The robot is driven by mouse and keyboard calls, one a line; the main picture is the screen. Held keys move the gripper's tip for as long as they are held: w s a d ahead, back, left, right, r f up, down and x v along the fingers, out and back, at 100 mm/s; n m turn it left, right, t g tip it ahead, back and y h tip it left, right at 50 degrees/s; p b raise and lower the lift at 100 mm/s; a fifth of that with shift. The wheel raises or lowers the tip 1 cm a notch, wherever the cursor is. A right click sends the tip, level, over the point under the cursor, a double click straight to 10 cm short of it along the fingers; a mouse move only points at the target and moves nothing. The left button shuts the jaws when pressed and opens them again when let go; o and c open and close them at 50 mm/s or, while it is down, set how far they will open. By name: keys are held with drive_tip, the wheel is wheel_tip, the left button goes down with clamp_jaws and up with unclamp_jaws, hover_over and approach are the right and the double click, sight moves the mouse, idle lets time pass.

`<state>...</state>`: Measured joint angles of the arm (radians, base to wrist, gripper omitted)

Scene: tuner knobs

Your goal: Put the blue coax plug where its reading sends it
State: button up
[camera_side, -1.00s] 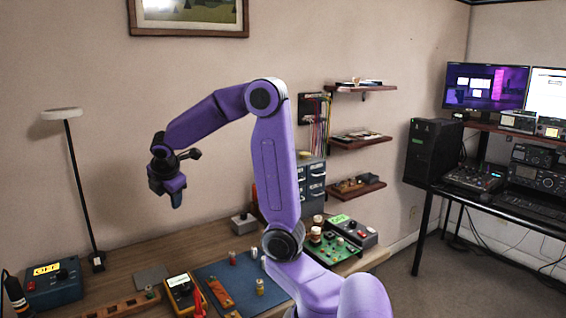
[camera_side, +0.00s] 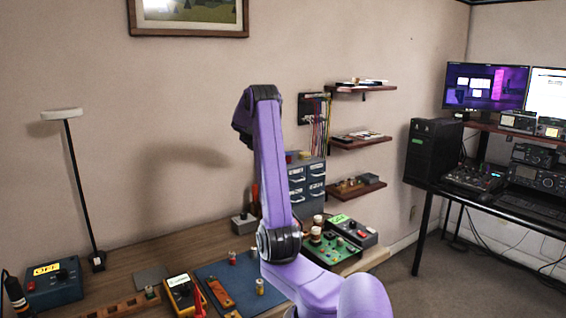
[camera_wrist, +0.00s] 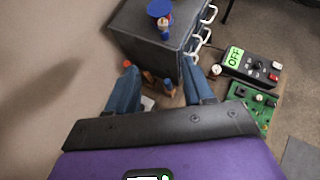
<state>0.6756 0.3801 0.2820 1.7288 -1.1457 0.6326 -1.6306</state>
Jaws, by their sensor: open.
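I cannot make out the blue coax plug for certain. A small blue-topped item with an orange and white part (camera_wrist: 161,14) is on top of the grey drawer cabinet (camera_wrist: 150,38) in the wrist view. Small plugs stand on the blue mat in the side view, one red-topped (camera_side: 232,257) and one gold (camera_side: 259,286). A yellow meter (camera_side: 182,291) has a lit display too small to read. My gripper (camera_wrist: 160,88) is open, its blue fingers apart with nothing held between them. In the side view it is hidden behind my arm.
A control box showing OFF (camera_wrist: 250,66) and a green circuit board (camera_wrist: 255,106) are right of the fingers. The side view shows a blue box reading OFF (camera_side: 53,284), a wooden rack (camera_side: 122,306), a lamp (camera_side: 82,190) and wall shelves (camera_side: 360,142).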

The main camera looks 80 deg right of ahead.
drive_tip(key=shift+s+x, duration=0.2)
drive_tip(key=shift+x, duration=4.1)
drive_tip(key=shift+s+x, duration=0.2)
drive_tip(key=shift+x, duration=4.1)
drive_tip(key=shift+a+f, duration=0.1)
drive_tip(key=shift+a, duration=0.05)
clamp_jaws()
